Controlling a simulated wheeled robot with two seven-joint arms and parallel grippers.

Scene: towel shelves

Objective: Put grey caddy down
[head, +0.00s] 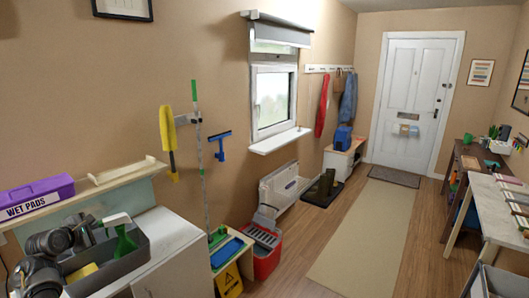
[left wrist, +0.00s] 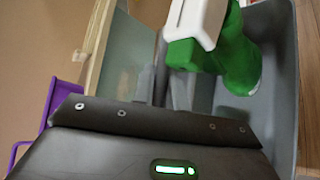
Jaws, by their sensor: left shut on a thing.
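The grey caddy (head: 133,262) is at the lower left of the head view, at the white cabinet's top. Whether it rests there or hangs just above I cannot tell. It holds a green spray bottle (head: 124,241) with a white head and a yellow item (head: 82,272). My left gripper (head: 88,228) reaches in from the left and is shut on the caddy. In the left wrist view the caddy's wall (left wrist: 284,70) runs down the right side, with the green bottle (left wrist: 238,60) inside. The exact grip point is partly hidden. My right gripper is not in view.
The white cabinet top (head: 170,236) has bare room right of the caddy. A wooden wall shelf (head: 120,173) and a purple WET PADS box (head: 35,196) are close behind. A yellow duster (head: 168,140) hangs on the wall. A red bucket (head: 266,262) stands on the floor.

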